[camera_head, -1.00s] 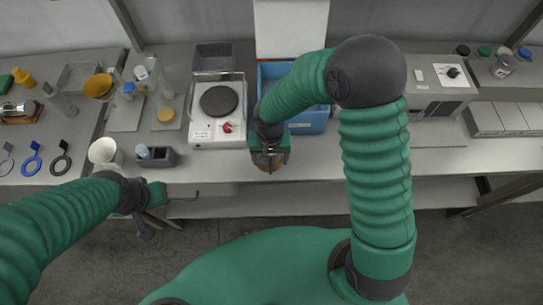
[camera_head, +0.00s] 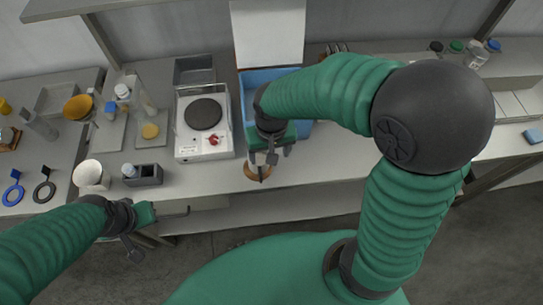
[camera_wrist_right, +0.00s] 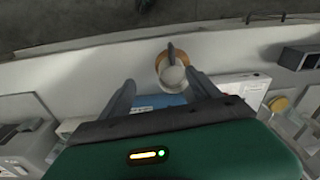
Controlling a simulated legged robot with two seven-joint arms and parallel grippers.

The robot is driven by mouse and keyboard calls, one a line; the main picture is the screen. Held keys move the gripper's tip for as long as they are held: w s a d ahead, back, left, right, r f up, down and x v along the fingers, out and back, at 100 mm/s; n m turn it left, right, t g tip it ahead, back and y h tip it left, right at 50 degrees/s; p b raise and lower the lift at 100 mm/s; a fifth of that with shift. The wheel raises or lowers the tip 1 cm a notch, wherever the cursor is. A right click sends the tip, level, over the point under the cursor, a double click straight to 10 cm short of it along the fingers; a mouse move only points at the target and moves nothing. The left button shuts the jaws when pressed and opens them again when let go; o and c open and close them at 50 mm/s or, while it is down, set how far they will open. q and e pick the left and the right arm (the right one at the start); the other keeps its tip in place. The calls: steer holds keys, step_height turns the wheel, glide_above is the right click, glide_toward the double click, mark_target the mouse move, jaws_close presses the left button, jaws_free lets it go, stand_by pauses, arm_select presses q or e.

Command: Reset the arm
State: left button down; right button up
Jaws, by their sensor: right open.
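My right gripper (camera_head: 268,156) is over the front edge of the bench, in front of the blue bin (camera_head: 248,88). In the right wrist view its two fingers (camera_wrist_right: 163,88) are spread with nothing between the tips. A pale round vessel on a brown round base (camera_wrist_right: 173,72) lies just beyond the fingertips, apart from them. It also shows in the head view (camera_head: 257,172), partly hidden by the gripper. My left gripper (camera_head: 134,243) hangs in front of the bench at lower left. Its fingers are too small and dark to tell open from shut.
A white hotplate (camera_head: 204,145) stands left of the bin. A white cup (camera_head: 90,174) and a grey holder (camera_head: 146,175) stand near the front edge. Several bottles and an orange bowl (camera_head: 78,107) are farther left. The floor in front is clear.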

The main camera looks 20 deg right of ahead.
steer(key=s+d+n+t, duration=0.1)
steer(key=s+d+n, duration=0.1)
steer(key=s+d, duration=0.2)
steer(key=shift+s+d+f+t, duration=0.3)
steer(key=shift+s+f, duration=0.15)
steer(key=shift+s, duration=0.15)
steer(key=shift+s+a, duration=0.15)
stand_by(0.4)
